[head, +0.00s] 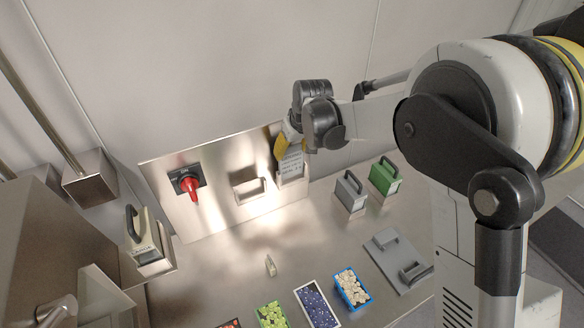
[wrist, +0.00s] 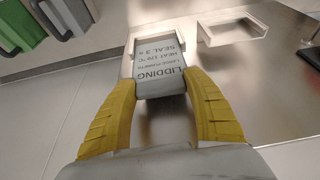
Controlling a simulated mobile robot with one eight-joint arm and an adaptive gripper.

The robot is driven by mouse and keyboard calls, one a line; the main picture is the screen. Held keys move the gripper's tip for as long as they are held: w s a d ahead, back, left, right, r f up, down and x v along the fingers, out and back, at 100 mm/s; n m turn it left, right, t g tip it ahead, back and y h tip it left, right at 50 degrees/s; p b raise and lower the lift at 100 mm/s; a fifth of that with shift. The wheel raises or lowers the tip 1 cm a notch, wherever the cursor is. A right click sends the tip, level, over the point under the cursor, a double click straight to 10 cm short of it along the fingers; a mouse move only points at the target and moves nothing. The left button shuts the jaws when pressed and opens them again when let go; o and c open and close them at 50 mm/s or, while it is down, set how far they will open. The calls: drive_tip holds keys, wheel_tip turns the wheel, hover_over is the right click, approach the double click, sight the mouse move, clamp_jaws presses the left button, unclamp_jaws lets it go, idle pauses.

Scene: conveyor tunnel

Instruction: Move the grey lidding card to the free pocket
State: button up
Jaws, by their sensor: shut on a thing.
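The grey lidding card (wrist: 160,72) has a pale face printed "LIDDING", heat and seal lines, upside down in the wrist view. In the head view it shows (head: 290,163) below my gripper. My gripper (wrist: 160,112) has yellow fingers on both sides of the card and is shut on it. The card is at a metal pocket (wrist: 131,48) on the upright steel panel; how deep it sits is unclear. A second pocket (head: 250,190), left of it on the panel, is empty; it also shows in the wrist view (wrist: 240,28).
A red rotary switch (head: 189,184) is left on the panel. A cream handled card (head: 144,240) is in a holder at far left. Grey (head: 350,192) and green (head: 384,178) handled blocks stand right. Fruit trays (head: 318,303) line the front.

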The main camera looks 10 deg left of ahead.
drive_tip(key=shift+r, duration=0.1)
drive_tip(key=shift+r+p, duration=1.95)
drive_tip(key=shift+r, duration=1.3)
